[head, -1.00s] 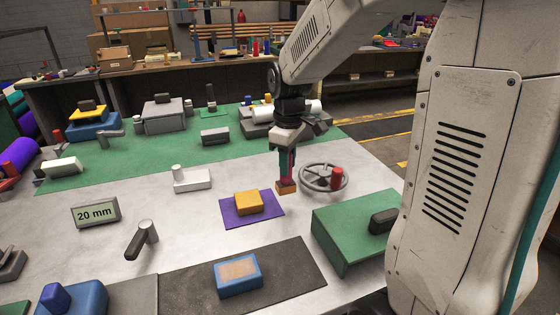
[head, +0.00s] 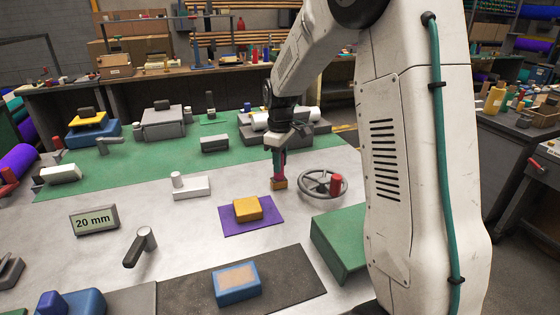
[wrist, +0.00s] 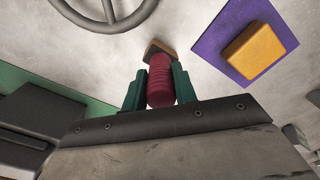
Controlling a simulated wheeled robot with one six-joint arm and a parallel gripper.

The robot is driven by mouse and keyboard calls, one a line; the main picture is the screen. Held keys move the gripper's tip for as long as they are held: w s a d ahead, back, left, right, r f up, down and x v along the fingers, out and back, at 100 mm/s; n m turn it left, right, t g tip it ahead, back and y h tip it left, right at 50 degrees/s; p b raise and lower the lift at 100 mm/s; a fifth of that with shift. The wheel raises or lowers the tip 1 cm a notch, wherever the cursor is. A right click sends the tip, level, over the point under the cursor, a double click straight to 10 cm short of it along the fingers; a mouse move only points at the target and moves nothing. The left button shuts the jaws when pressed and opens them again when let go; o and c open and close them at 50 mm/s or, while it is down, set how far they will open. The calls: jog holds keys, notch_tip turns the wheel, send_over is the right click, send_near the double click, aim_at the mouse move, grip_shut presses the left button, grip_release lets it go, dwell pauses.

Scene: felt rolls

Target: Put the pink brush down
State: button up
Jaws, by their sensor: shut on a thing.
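My gripper (head: 279,160) points down over the pale metal tabletop, shut on the pink brush (head: 278,172). In the wrist view the brush (wrist: 160,78) shows a dark pink ribbed handle between the two green fingers of my gripper (wrist: 158,90). Its brown-orange head points down, away from the gripper. The brush hangs about upright between the purple mat (head: 229,229) and the grey handwheel (head: 313,190). Its lower end is at or just above the tabletop; I cannot tell whether it touches.
A yellow-orange block (head: 248,208) lies on the purple mat. A red knob (head: 336,185) stands on the handwheel. A green box (head: 340,240) is at right front, a blue-framed block (head: 237,283) on a dark mat in front.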

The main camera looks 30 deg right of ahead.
jog(key=shift+f, duration=0.1)
jog(key=o, duration=1)
notch_tip(320, 180, up, 12)
jog(key=shift+r, duration=0.1)
jog(key=s+a+r+m, duration=0.2)
jog(key=s+a+r, duration=0.2)
jog(key=s, duration=0.4)
jog(key=s+a+f+m, duration=0.1)
jog(key=s+a, duration=0.1)
jog(key=s, duration=0.6)
jog(key=s+a+f+m, duration=0.1)
jog(key=s+a+m, duration=0.1)
jog(key=s, duration=0.7)
jog(key=s+a+f+m+t, duration=0.1)
jog(key=s+a, duration=0.3)
jog(key=s, duration=0.5)
jog(key=shift+s+a+f+m, duration=0.25)
jog(key=shift+f+m, duration=0.15)
jog(key=shift+f, duration=0.1)
jog(key=shift+w, duration=0.1)
